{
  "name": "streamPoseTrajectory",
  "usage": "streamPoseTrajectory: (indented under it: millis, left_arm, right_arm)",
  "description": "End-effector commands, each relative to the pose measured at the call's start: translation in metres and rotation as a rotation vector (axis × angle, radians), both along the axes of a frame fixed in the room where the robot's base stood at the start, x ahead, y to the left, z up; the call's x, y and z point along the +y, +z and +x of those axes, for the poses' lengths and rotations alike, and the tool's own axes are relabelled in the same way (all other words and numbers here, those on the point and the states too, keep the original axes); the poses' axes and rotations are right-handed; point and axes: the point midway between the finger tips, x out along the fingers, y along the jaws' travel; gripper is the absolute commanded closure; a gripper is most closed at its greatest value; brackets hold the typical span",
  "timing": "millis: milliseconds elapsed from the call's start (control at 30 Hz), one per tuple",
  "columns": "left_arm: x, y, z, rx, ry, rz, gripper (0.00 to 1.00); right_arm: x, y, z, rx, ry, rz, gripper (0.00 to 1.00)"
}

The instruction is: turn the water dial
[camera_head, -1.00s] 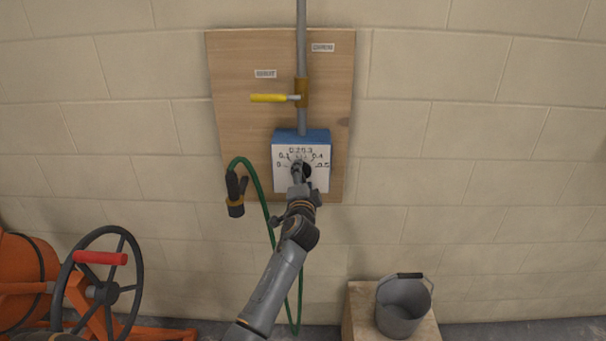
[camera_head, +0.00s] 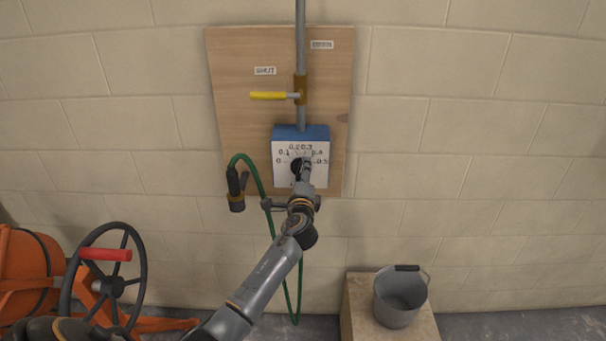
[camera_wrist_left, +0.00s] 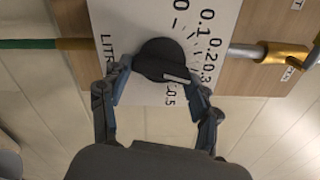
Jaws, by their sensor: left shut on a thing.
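The water dial (camera_wrist_left: 160,58) is a round black knob with a white mark. It sits on a white scale plate (camera_wrist_left: 115,18) numbered from 0 to 0.5, on the front of a blue box (camera_head: 301,133). In the left wrist view its mark lies on the side toward 0.5; the exact reading is unclear. My left gripper (camera_wrist_left: 160,80) is shut on the dial, one finger on each side. In the head view my left gripper (camera_head: 305,172) covers part of the scale and knob. My right gripper is not in view.
A yellow-handled valve (camera_head: 268,96) sits on the pipe above, its handle toward the SHUT label (camera_head: 265,71). A green hose (camera_head: 262,185) with a nozzle (camera_head: 236,190) hangs left. A grey bucket (camera_head: 400,299) stands on a block at lower right. An orange mixer (camera_head: 28,270) with handwheel is at lower left.

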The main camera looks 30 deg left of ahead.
Motion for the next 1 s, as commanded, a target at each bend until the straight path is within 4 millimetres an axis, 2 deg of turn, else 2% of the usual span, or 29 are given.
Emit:
streamPoseTrajectory:
  millis: [33,400,433,533,867,1000]
  left_arm:
    - [0.0040,0.0057,0.0001,-0.005,0.007,0.009,0.69]
    - [0.0044,0.0067,0.0003,-0.006,0.006,0.012,0.69]
    - [0.0044,0.0069,0.0002,-0.006,0.006,0.012,0.36]
    - [0.0041,0.0063,0.0002,-0.005,0.007,0.011,0.16]
    - [0.0012,0.0026,-0.0001,-0.001,0.002,0.008,0.15]
    - [-0.0038,0.0014,-0.0074,0.000,0.001,0.007,0.15]
  right_arm:
    - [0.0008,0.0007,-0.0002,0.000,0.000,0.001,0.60]
    - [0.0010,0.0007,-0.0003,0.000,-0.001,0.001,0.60]
    - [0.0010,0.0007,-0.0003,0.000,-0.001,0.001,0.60]
    - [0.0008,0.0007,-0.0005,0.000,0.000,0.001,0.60]
    - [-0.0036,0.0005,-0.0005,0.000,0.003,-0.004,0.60]
    - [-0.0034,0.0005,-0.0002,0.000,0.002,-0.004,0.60]
